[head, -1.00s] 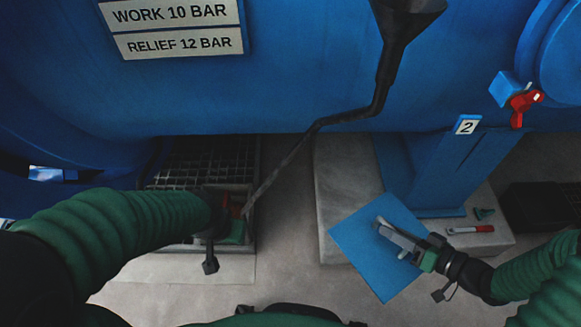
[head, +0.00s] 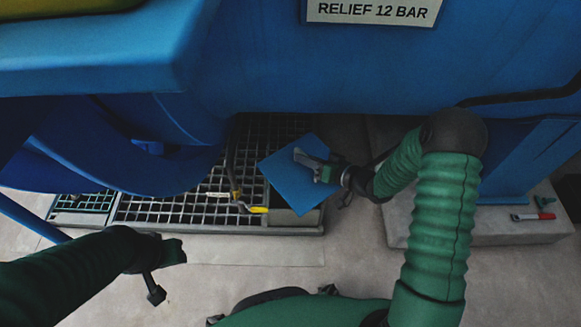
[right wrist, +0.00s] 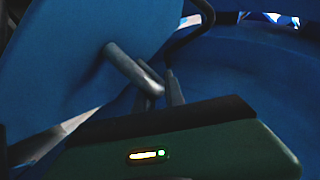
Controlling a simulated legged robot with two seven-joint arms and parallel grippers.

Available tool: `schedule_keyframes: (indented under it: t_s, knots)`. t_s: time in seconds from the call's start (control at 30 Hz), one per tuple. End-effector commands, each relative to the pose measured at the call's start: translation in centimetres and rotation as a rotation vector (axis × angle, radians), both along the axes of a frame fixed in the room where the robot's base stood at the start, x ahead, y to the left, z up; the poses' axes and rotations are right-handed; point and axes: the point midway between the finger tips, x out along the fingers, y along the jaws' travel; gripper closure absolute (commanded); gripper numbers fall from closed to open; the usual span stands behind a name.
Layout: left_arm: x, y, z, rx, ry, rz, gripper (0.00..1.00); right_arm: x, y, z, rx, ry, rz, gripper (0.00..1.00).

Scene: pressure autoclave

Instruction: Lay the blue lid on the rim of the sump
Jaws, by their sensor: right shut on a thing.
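The blue lid (head: 290,187) is a flat square plate. My right gripper (head: 305,157) is shut on it near its upper right part. The lid hangs over the right end of the floor grating, above the sump (head: 297,222), whose front wall and part of its opening show below the lid. The rest of the sump is hidden, and I cannot tell whether lid and rim touch. In the right wrist view the lid (right wrist: 75,50) stands tilted beside the grey fingers (right wrist: 150,88). My left gripper (head: 172,252) is at the lower left, away from the lid; its fingers are unclear.
Floor grating (head: 165,212) lies left of the sump, with a yellow-handled valve (head: 257,209) at its right end. The blue vessel (head: 300,60) overhangs from above. A concrete plinth (head: 400,225) stands right, with a red-handled tool (head: 533,216) on it. Floor in front is clear.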

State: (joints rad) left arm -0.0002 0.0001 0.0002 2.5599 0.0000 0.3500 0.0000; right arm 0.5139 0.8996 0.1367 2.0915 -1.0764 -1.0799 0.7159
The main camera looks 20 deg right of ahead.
Motion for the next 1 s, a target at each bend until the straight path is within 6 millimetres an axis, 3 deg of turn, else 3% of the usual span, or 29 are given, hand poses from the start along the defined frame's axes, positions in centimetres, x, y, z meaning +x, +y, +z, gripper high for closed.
schedule_keyframes:
  t_s: [0.1, 0.2, 0.33, 0.5, 0.63, 1.0]
  knots:
    - [0.0, 0.0, -1.2, 0.000, 0.000, 0.000, 0.64, 4.1, 0.4, -3.3, 0.005, -0.002, -0.141, 1.00]
    - [0.0, 0.0, -1.9, 0.000, 0.000, 0.000, 0.64, 6.8, 0.5, -6.1, 0.004, -0.002, -0.269, 1.00]
    - [0.0, 0.0, -2.7, 0.000, 0.000, 0.000, 0.64, 8.9, 0.7, -10.1, 0.001, 0.000, -0.431, 1.00]
    - [0.0, 0.0, -3.4, 0.000, 0.000, 0.000, 0.64, 9.7, 0.8, -14.7, -0.002, -0.005, -0.601, 1.00]
    - [0.0, 0.0, -3.5, 0.000, 0.000, 0.000, 0.64, 9.7, 0.7, -15.9, -0.004, -0.009, -0.654, 1.00]
    - [0.0, 0.0, -3.3, 0.000, 0.000, 0.000, 0.64, 9.6, 0.6, -15.8, 0.007, -0.013, -0.662, 1.00]
